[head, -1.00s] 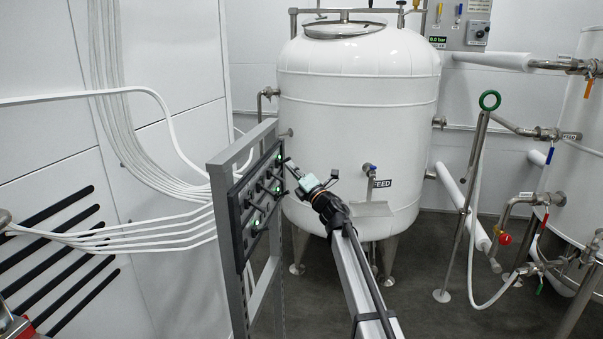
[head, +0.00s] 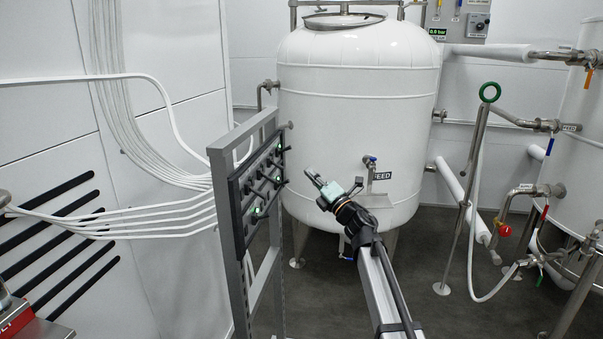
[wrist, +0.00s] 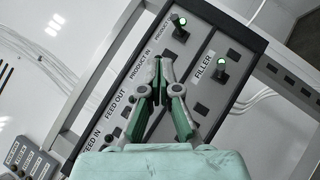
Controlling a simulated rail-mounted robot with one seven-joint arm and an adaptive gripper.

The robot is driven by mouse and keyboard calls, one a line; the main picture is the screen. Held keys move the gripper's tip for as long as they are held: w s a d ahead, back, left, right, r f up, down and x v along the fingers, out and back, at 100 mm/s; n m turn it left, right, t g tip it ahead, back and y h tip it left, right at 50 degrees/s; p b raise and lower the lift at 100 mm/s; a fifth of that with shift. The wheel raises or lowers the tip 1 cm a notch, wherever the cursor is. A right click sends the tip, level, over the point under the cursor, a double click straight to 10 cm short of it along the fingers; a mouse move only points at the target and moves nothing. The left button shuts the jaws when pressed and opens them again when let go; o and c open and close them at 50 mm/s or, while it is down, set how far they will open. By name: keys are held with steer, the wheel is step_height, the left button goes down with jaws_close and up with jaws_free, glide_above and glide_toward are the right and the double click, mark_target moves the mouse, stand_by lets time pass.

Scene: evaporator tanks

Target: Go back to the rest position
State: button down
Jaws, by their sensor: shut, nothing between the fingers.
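My gripper (head: 312,177) is shut and empty. In the head view it points up and left, in front of the white FEED tank (head: 350,110) and to the right of the black switch panel (head: 258,190), with a gap between them. In the wrist view the shut fingers (wrist: 161,72) show over the same panel (wrist: 205,35). Its labels read FEED IN, FEED OUT, PRODUCT IN and FILLER. A green light is lit near the top of the panel (wrist: 182,21) and another by FILLER (wrist: 221,56).
A grey metal frame (head: 223,163) carries the panel. White cables (head: 130,217) run to it from the left wall. At right stand a post with a green ring (head: 489,92), pipes with valves and a second tank (head: 573,165). Open floor (head: 430,240) lies between the FEED tank and the post.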

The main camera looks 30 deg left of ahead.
steer(key=shift+s+d, duration=0.15)
steer(key=shift+d, duration=0.55)
